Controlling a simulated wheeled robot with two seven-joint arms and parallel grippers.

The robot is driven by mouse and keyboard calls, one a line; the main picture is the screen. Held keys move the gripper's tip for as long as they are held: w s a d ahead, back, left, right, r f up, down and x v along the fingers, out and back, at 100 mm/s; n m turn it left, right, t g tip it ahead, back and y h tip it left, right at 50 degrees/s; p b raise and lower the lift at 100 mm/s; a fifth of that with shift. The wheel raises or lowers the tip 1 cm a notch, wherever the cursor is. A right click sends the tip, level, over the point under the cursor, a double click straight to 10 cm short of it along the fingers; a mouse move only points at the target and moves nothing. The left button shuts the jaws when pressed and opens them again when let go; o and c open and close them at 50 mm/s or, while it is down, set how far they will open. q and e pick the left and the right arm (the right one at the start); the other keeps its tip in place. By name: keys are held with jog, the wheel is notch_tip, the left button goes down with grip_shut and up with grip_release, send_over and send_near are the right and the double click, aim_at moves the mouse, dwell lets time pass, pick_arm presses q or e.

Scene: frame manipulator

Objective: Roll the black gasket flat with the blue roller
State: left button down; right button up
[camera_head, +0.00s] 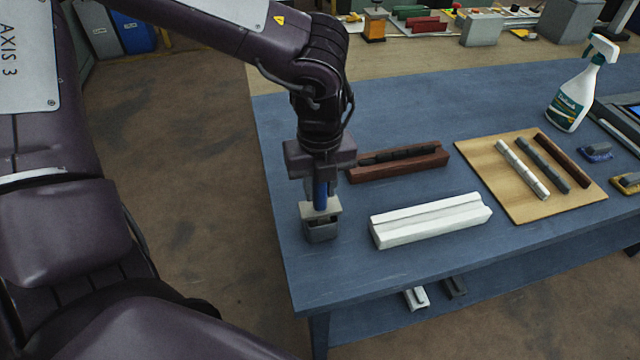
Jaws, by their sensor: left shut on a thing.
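My left gripper (320,188) points down at the table's left end and is shut on the blue handle of the roller (320,196). A black, uneven strip, seemingly the black gasket (398,154), lies along the groove of the reddish-brown frame piece (405,169), just right of the gripper. The gripper partly hides that piece's left end. My right gripper is out of view.
A white grooved frame piece (430,223) lies in front of the brown one. A wooden board (500,190) holds a white, a dark grey and a brown strip. A spray bottle (580,90) stands at the back right. The blue table (385,110) is bare behind the brown piece.

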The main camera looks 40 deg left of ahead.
pick_arm(q)
jog(key=shift+r, duration=0.15)
